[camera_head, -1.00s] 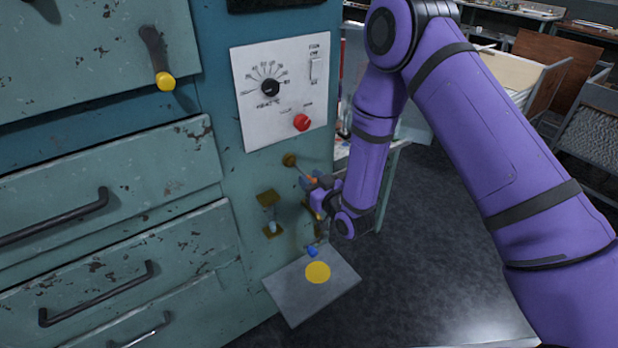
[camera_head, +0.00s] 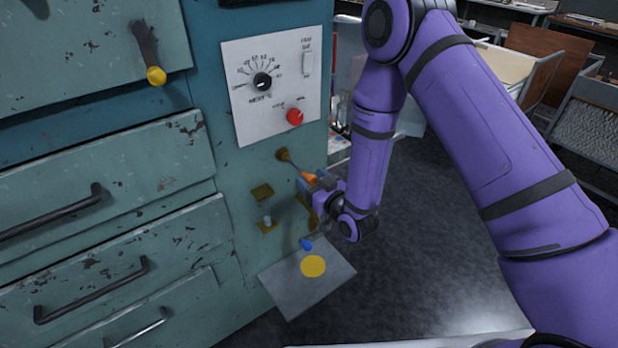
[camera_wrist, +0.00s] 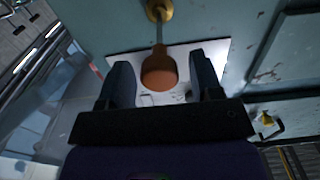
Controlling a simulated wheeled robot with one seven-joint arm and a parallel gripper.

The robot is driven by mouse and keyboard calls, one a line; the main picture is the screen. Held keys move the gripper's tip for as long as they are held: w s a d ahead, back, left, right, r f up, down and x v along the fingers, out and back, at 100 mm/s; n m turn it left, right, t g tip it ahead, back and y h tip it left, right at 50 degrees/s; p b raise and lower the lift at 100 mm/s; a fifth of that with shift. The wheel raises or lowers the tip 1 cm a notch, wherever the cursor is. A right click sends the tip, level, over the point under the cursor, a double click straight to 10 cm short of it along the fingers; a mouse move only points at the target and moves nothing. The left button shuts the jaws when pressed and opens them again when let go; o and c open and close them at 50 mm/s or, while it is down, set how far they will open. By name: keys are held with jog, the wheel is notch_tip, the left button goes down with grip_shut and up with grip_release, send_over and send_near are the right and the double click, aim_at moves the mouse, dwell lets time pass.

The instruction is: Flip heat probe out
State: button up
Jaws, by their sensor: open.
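The heat probe has an orange-brown handle (camera_wrist: 158,70) on a thin metal rod, joined to a brass pivot (camera_wrist: 160,10) on the teal cabinet front. In the head view its orange handle (camera_head: 309,178) sticks out below the brass pivot (camera_head: 283,154). My gripper (camera_wrist: 162,84) is open, with one dark finger on each side of the handle and gaps showing between them. In the head view my gripper (camera_head: 312,186) is at the handle and partly hides it.
A white control panel (camera_head: 250,118) with a dial, switch and red knob is above the probe. Brass brackets (camera_head: 263,192) hold a small glass piece at left. A grey plate (camera_head: 290,290) with a yellow disc lies below, with a blue piece (camera_head: 306,244) above it. Drawers are at left.

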jog(key=v, duration=0.9)
jog(key=shift+w, duration=0.1)
jog(key=w+d+r+m+g+h, duration=0.15)
jog(key=d+r, duration=0.25)
jog(key=r, duration=0.4)
jog(key=d+r+g+h, duration=0.1)
jog(key=d+r+h, duration=0.25)
jog(key=r, duration=0.35)
jog(key=w+d+r+m+g+h, duration=0.1)
jog(key=d+r+g+h, duration=0.1)
jog(key=d+r, duration=0.45)
jog(key=s+d+r+m+g+h, duration=0.1)
jog(key=s+r, duration=0.3)
jog(key=s, duration=0.5)
jog(key=s+d+r+m+g+h, duration=0.1)
jog(key=s+d+r, duration=0.3)
jog(key=s, duration=0.5)
jog(key=s+d+r+m+g+h, duration=0.1)
jog(key=s+d+r+m+g, duration=0.1)
jog(key=s+r, duration=0.4)
jog(key=s+d+g, duration=0.1)
jog(key=s, duration=0.2)
jog(key=shift+d+r, duration=0.15)
jog(key=shift+d, duration=0.05)
